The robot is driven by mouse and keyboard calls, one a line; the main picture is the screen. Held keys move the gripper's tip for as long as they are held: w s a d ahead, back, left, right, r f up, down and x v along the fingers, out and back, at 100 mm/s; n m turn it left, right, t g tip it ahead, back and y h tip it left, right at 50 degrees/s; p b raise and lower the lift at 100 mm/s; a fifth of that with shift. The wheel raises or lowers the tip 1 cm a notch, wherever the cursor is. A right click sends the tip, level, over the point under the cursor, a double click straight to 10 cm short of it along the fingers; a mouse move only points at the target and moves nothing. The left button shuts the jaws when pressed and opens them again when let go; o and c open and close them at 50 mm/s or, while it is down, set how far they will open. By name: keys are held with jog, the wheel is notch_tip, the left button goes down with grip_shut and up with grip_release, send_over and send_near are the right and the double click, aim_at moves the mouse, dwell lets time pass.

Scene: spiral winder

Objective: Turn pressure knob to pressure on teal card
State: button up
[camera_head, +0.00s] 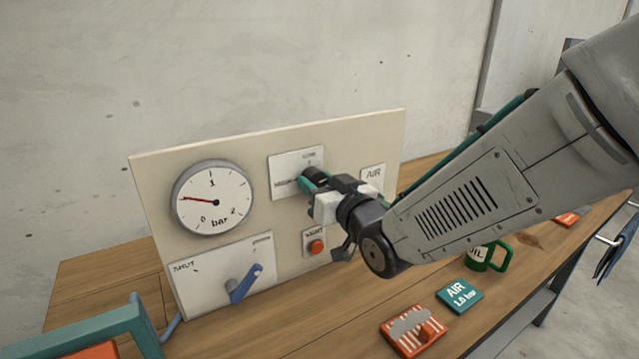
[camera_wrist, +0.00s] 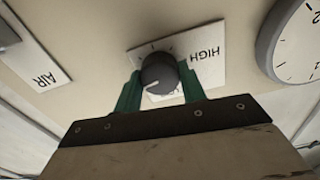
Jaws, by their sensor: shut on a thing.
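The dark round pressure knob (camera_wrist: 160,76) sits on a white plate (camera_head: 290,162) on the beige panel. My gripper (camera_head: 309,180) is shut on the knob, with a teal finger on each side of it in the wrist view (camera_wrist: 160,88). The knob's pale pointer mark shows in the wrist view, where "HIGH" is printed beside it. The round gauge (camera_head: 222,193) is marked 0, 1, 2 bar. Its red needle points left, between 0 and 1. The teal card (camera_head: 460,296) lies on the bench and reads "AIR 1.0 bar".
Below on the panel are a red button (camera_head: 317,247) and a blue lever (camera_head: 244,285) near "SHUT". A teal frame (camera_head: 135,313) is at front left.

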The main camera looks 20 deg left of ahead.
jog(key=m, duration=1.3)
jog(key=shift+m, duration=0.4)
dwell(0.3)
jog(key=o, duration=1)
jog(key=shift+c, duration=0.2)
jog(key=v, duration=0.7)
jog(key=shift+s+d, duration=0.2)
jog(key=shift+d, duration=0.15)
